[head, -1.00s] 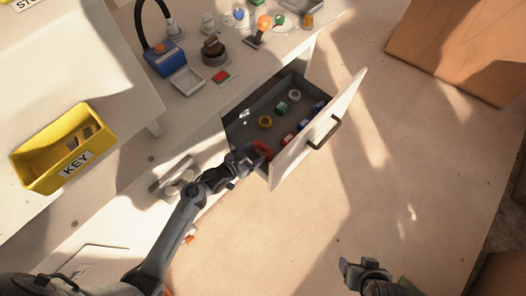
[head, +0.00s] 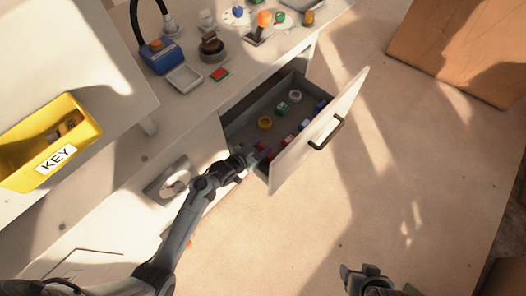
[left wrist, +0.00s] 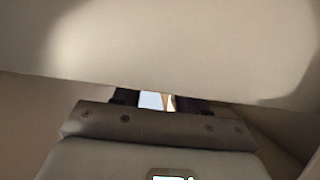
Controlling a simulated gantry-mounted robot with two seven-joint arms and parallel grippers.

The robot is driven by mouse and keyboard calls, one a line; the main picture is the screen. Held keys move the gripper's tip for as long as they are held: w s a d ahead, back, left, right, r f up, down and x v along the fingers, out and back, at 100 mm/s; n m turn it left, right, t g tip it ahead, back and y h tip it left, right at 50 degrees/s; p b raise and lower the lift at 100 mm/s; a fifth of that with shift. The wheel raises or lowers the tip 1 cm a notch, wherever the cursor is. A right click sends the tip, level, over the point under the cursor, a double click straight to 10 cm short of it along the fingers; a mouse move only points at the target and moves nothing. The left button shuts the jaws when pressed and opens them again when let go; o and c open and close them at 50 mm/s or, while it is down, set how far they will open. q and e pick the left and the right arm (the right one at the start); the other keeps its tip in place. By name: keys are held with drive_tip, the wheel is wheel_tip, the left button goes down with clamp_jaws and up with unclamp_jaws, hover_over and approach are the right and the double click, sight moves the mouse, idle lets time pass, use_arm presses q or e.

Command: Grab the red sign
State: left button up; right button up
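An open drawer (head: 238,128) holds several small coloured pieces. A red piece (head: 262,147) lies in its near left corner, mostly hidden by my left gripper. Another red piece (head: 289,139) lies further right, by the drawer front. I cannot tell which red piece is the sign. My left gripper (head: 252,157) is at the drawer's near left corner, beside the nearest red piece. In the left wrist view its dark fingers (left wrist: 157,101) stand apart with a bright gap between them and no red showing. My right gripper (head: 361,271) is at the bottom edge, away from the drawer; its finger gap is unclear.
The drawer front (head: 318,130) with its dark handle (head: 325,133) stands close to my left gripper. A yellow KEY bin (head: 82,128) is at the left. A blue device (head: 160,57), a grey tray (head: 184,78) and a small red square (head: 219,74) are on the tabletop. The floor right of the drawer is clear.

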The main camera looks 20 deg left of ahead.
use_arm(q)
clamp_jaws()
drive_tip(key=shift+r, duration=0.1)
